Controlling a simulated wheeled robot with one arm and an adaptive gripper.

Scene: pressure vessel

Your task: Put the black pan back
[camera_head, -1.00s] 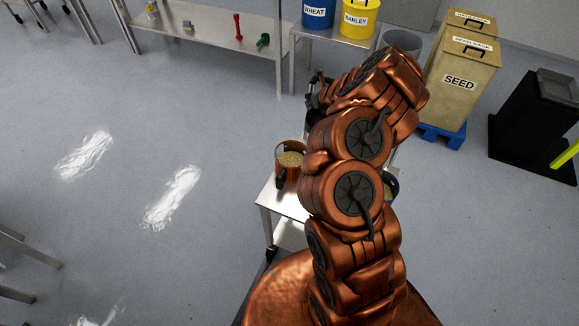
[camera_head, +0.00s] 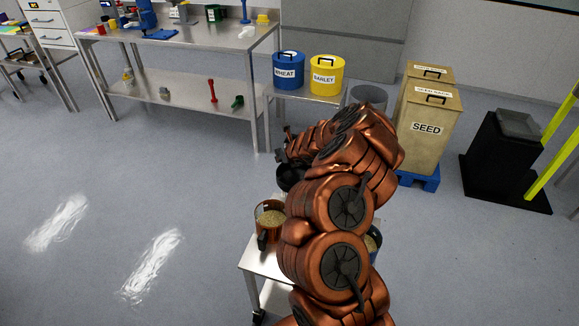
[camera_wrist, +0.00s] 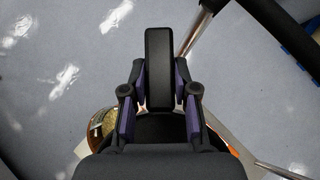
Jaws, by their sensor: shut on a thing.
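The black pan (camera_head: 290,177) shows in the head view at the far end of the small cart (camera_head: 256,262), partly hidden behind my arm. My gripper (camera_head: 287,148) is just above it. In the wrist view my gripper (camera_wrist: 159,98) has its two purple-padded fingers shut on the pan's upright black handle (camera_wrist: 158,55). A dark part of the pan (camera_wrist: 160,128) shows below between the fingers. I cannot tell whether the pan touches the cart top.
A copper pot of grain (camera_head: 269,219) stands on the cart, left of my arm. A blue pot of grain (camera_head: 373,240) is at the right, mostly hidden. Behind are a steel workbench (camera_head: 190,38), wheat (camera_head: 288,72) and barley (camera_head: 326,76) tubs and a seed bin (camera_head: 428,125). Floor at left is clear.

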